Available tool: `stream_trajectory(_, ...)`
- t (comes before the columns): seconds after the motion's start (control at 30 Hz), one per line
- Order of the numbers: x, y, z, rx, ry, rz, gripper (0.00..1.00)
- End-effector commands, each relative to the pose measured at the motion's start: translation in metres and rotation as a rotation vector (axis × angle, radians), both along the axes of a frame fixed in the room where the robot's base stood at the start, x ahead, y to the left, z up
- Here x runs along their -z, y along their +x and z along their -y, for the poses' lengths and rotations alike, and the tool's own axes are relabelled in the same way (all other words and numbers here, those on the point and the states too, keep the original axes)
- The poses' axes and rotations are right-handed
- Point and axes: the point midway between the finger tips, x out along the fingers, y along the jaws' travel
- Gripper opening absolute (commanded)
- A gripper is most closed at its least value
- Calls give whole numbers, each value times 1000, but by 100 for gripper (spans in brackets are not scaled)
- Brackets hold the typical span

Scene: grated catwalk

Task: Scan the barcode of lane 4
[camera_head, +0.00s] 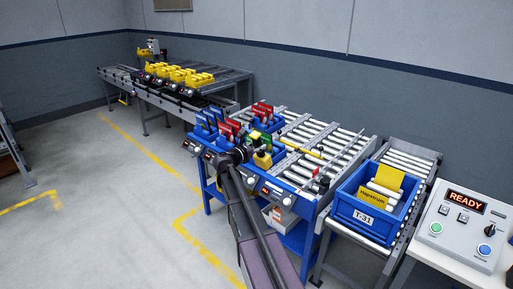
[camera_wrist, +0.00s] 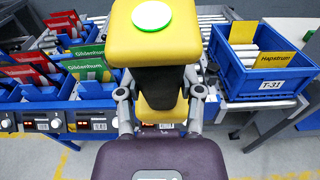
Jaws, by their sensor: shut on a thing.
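My gripper (camera_wrist: 160,105) is shut on a yellow and black hand scanner (camera_wrist: 152,40) with a lit green disc on top. In the head view the scanner (camera_head: 262,159) is held above the front of a blue roller rack (camera_head: 308,207). The rack's front edge carries small red-lit displays (camera_wrist: 97,125) and white labels. A pale label strip shows partly behind the scanner and fingers in the wrist view. I cannot read any lane number, so I cannot tell which is lane 4. Its barcode cannot be made out.
Blue bins with red, green and blue cards (camera_wrist: 87,66) fill the rack's left lanes. A blue crate marked T-31 (camera_head: 344,211) stands on a side conveyor at right. Open floor lies at left.

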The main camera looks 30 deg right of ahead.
Motion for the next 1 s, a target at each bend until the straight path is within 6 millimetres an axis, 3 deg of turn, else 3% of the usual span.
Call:
stream_trajectory(0.6,53,6,16,0,-1,0,0)
stream_trajectory(1.0,68,8,22,0,-1,0,0)
